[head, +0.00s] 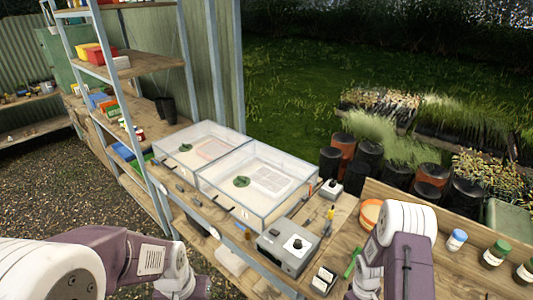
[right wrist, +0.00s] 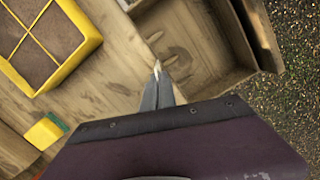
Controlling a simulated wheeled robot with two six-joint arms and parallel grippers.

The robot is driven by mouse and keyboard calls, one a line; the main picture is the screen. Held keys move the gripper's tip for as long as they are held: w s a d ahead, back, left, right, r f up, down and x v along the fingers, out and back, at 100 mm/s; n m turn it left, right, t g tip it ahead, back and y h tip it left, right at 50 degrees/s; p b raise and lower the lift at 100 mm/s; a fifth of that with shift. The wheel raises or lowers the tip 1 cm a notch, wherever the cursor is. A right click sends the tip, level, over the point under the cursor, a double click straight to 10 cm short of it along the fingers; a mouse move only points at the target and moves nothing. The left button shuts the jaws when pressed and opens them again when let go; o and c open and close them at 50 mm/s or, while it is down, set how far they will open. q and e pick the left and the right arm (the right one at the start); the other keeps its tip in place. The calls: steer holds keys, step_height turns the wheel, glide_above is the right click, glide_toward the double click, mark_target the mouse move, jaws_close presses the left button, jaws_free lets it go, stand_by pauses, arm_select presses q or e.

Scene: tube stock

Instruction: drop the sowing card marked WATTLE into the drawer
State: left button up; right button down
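In the right wrist view an open wooden drawer or box (right wrist: 238,32) lies at the upper right, with a bare-looking wooden floor and a few pale marks. My right gripper (right wrist: 157,78) points toward the drawer's near left corner. Its fingers are close together, and a small pale sliver shows at their tips. I cannot tell whether the sliver is a card edge or part of the fingers. No card with the readable word WATTLE shows. In the head view my right arm (head: 400,235) reaches down out of frame. My left arm (head: 120,260) shows, but its gripper does not.
A yellow divided tray (right wrist: 70,62) and a yellow-green sponge-like block (right wrist: 45,131) lie left of my right gripper. Clear-walled boxes (head: 262,230) and a grey device (head: 280,252) stand on the bench. Capped bottles (head: 456,240) stand at the right. A tall shelf (head: 150,60) stands at the left.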

steer(key=c, duration=1.6)
jaws_free()
steer(key=shift+r, duration=0.1)
steer(key=shift+r, duration=0.1)
steer(key=r, duration=0.6)
steer(key=w+r+b, duration=0.1)
steer(key=r, duration=0.1)
steer(key=shift+a+r, duration=0.25)
steer(key=shift+r, duration=0.15)
